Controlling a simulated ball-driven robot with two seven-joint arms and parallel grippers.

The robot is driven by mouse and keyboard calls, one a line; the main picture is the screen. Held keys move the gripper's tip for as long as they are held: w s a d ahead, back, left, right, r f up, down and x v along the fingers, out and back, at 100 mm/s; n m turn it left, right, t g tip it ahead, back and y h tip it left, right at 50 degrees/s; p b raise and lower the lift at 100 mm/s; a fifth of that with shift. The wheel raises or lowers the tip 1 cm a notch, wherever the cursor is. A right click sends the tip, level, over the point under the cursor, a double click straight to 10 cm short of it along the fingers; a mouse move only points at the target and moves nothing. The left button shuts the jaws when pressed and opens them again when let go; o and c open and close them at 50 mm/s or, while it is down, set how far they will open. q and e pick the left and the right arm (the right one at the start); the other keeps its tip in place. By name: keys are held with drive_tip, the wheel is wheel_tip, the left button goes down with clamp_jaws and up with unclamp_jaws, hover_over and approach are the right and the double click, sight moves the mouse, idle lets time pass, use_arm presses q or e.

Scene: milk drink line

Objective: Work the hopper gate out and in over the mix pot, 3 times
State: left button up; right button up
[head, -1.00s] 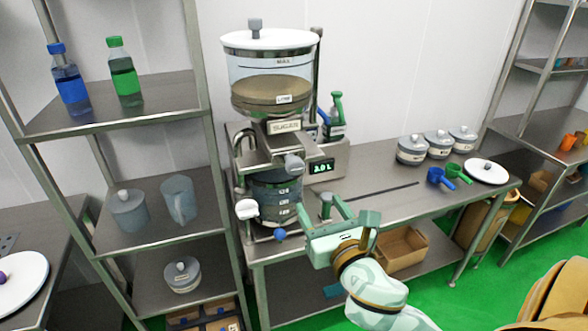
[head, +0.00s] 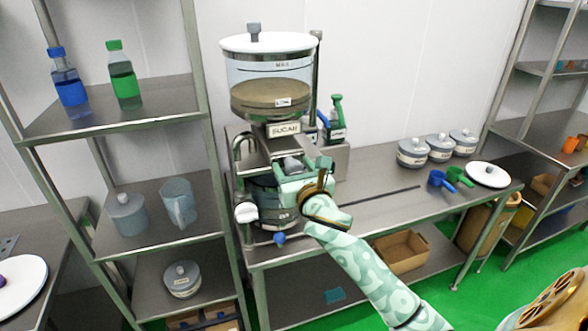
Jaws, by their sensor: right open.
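The clear hopper (head: 268,88) with a white lid and brown sugar inside stands above the mix pot (head: 265,205). The gate's grey knob (head: 291,163) shows at the front, under the SUGAR label (head: 285,129). My right gripper (head: 301,168) is open right at the knob, with its fingers spread around or just in front of it; contact is unclear. The gripper hides part of the gate, the pot's right side and the display. My left gripper is not in view.
A white knob (head: 246,212) and a blue knob (head: 280,238) stick out low on the machine. A green-topped bottle (head: 337,124) stands behind it. The steel table (head: 365,175) is mostly clear to the right, with grey lidded pots (head: 412,152) and scoops (head: 437,179) beyond.

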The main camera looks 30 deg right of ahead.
clamp_jaws()
drive_tip(key=p+v, duration=0.4)
drive_tip(key=v, duration=0.3)
unclamp_jaws()
drive_tip(key=shift+s+f, duration=0.1)
drive_tip(key=shift+s, duration=0.2)
drive_tip(key=shift+s+a, duration=0.1)
